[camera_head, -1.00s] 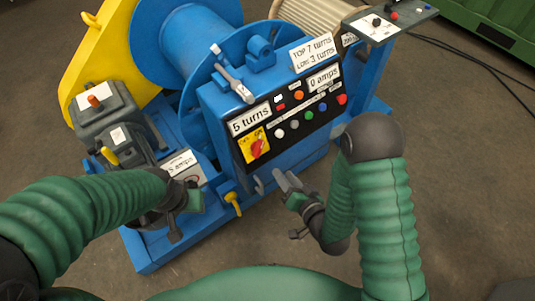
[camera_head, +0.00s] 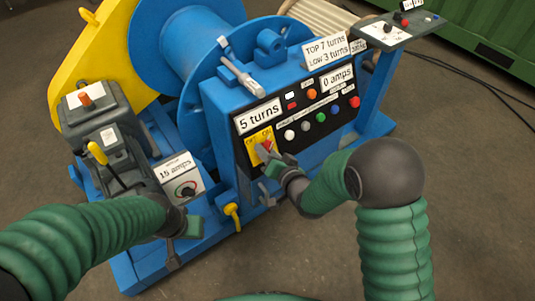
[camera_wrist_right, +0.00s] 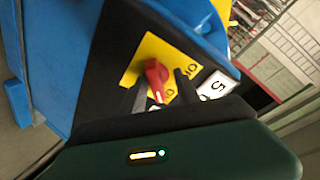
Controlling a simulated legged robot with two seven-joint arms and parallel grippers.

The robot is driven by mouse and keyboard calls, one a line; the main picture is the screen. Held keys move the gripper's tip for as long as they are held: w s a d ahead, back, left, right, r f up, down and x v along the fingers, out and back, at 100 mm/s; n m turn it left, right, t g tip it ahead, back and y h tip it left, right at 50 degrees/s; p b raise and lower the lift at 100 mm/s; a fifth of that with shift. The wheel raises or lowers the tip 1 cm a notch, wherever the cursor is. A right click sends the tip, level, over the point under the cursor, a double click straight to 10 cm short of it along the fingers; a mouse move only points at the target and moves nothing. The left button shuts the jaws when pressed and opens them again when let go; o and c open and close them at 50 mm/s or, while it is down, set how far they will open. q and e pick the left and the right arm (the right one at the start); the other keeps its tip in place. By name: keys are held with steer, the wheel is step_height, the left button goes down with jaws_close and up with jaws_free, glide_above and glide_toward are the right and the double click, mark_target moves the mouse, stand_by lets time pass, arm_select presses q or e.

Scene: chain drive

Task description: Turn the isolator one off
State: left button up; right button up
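The isolator is a red rotary knob (camera_head: 267,146) on a yellow plate (camera_head: 254,156) marked OFF and ON, at the lower left of the black control panel. The red knob (camera_wrist_right: 156,77) and yellow plate (camera_wrist_right: 150,50) also show in the right wrist view. My right gripper (camera_head: 264,153) is at the isolator and partly covers it. In the wrist view its two dark fingers (camera_wrist_right: 160,92) are apart, one on each side of the knob; contact cannot be told. My left gripper (camera_head: 182,246) is low at the left, in front of the blue base, with its fingers unclear.
The panel has coloured buttons (camera_head: 321,117) right of the isolator and a "5 turns" label (camera_head: 260,116) above it. A yellow-handled lever (camera_head: 97,153) and a small dial (camera_head: 187,190) are near my left arm. A yellow tap-like handle (camera_head: 232,211) sits below the panel.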

steer(key=shift+d, duration=0.55)
steer(key=shift+c, duration=0.5)
steer(key=shift+d, duration=0.1)
steer(key=c, duration=0.5)
steer(key=shift+c, duration=1)
steer(key=shift+a, duration=0.35)
jaws_close()
arm_select(q)
steer(key=shift+d+r, duration=0.1)
steer(key=shift+d, duration=0.25)
steer(key=shift+d, duration=0.1)
arm_select(e)
steer(key=shift+d+f, duration=0.1)
steer(key=shift+d, duration=0.05)
